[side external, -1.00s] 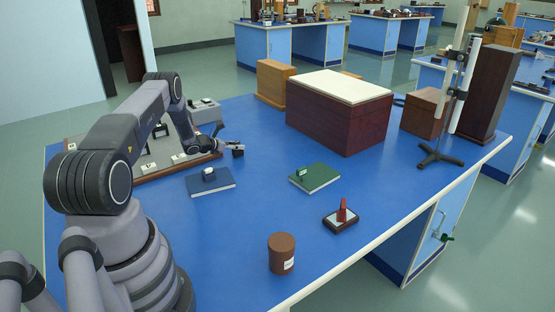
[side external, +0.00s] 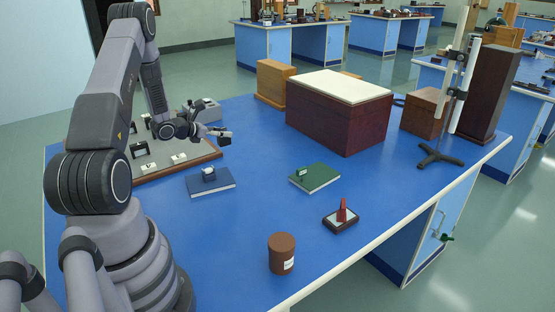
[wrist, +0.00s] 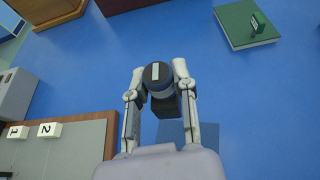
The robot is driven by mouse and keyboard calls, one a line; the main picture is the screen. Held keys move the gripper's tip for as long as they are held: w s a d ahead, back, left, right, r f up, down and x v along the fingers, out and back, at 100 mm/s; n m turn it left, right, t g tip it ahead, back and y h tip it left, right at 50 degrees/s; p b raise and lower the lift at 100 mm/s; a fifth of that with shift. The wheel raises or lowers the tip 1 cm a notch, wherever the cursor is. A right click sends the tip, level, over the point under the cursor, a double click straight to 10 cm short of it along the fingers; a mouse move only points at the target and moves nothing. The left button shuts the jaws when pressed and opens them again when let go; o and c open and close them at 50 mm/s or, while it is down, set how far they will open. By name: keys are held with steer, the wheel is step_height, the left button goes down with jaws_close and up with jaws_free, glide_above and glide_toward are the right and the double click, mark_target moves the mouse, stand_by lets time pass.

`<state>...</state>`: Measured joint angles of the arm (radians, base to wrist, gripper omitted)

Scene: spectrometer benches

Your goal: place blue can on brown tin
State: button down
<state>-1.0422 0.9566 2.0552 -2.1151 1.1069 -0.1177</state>
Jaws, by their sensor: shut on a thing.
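The brown tin (side external: 281,254), a short cylinder with a white label, stands upright on the blue bench near its front edge, with nothing on top. My gripper (side external: 222,134) is above the bench by the tray at left, far behind the tin. In the wrist view my gripper (wrist: 159,82) is shut on the blue can (wrist: 160,89). The can has a dark round end with a pale strip, and its body is partly hidden between the fingers. In the side view the can is too small to make out clearly. The tin is not in the wrist view.
A blue book-like block (side external: 211,182) and a green one (side external: 314,178) lie between my gripper and the tin. A red upright piece on a dark base (side external: 341,216) stands right of the tin. The numbered tray (side external: 180,168) is at left; a big maroon box (side external: 338,120) is behind.

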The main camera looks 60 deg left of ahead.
steer(key=w+d+m+h, duration=0.3)
steer(key=d+m+h, duration=0.15)
steer(key=d, duration=0.65)
step_height(320, 180, up, 2)
steer(key=m+g+h, duration=1)
steer(key=m+g, duration=0.2)
steer(key=m, duration=0.1)
glide_above(281, 241)
step_height(281, 241, down, 6)
steer(key=shift+r, duration=0.2)
steer(key=shift+f, duration=0.3)
steer(key=shift+f, duration=0.1)
steer(key=c, duration=0.9)
jaws_free()
